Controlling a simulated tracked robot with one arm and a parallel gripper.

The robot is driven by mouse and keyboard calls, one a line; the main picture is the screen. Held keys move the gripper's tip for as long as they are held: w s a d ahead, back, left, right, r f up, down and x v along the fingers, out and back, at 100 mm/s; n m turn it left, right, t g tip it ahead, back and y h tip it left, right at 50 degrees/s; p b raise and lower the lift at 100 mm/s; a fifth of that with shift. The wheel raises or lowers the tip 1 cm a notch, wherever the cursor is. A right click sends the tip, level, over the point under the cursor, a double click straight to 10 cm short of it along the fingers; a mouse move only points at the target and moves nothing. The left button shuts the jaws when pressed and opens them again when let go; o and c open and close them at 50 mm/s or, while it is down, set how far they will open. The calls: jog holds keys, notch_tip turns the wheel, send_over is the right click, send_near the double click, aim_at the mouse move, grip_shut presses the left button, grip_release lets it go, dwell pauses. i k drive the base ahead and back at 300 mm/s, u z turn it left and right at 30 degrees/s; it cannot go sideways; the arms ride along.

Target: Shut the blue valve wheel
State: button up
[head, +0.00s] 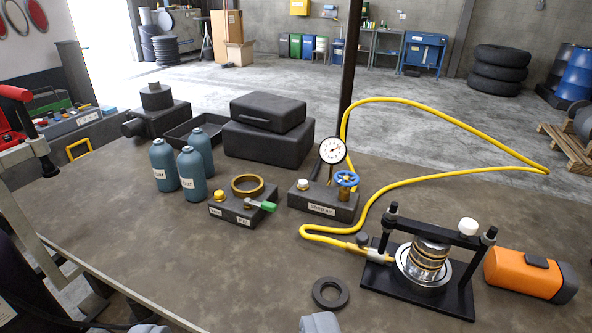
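The blue valve wheel (347,179) sits on a brass stem on top of a dark block (322,205) with a white label, on the workbench (240,265). A round dial gauge (332,150) stands on the same block, just left of the wheel, its needle hard to read. Only two pale grey tips of my gripper (235,328) show at the bottom edge, spread wide apart with bare bench between them. The gripper is empty and well in front of the wheel, not touching it.
A yellow hose (400,181) loops behind and right of the valve block to a black press (425,290). A block with a green lever (240,205) stands to the left, near teal bottles (164,165). A black ring (330,293) lies in front; the bench between is clear.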

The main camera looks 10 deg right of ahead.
aim_at(345, 181)
jog(key=u, duration=2.45)
jog(key=i, duration=0.9)
jog(key=z, duration=3.1)
jog(key=i, duration=1)
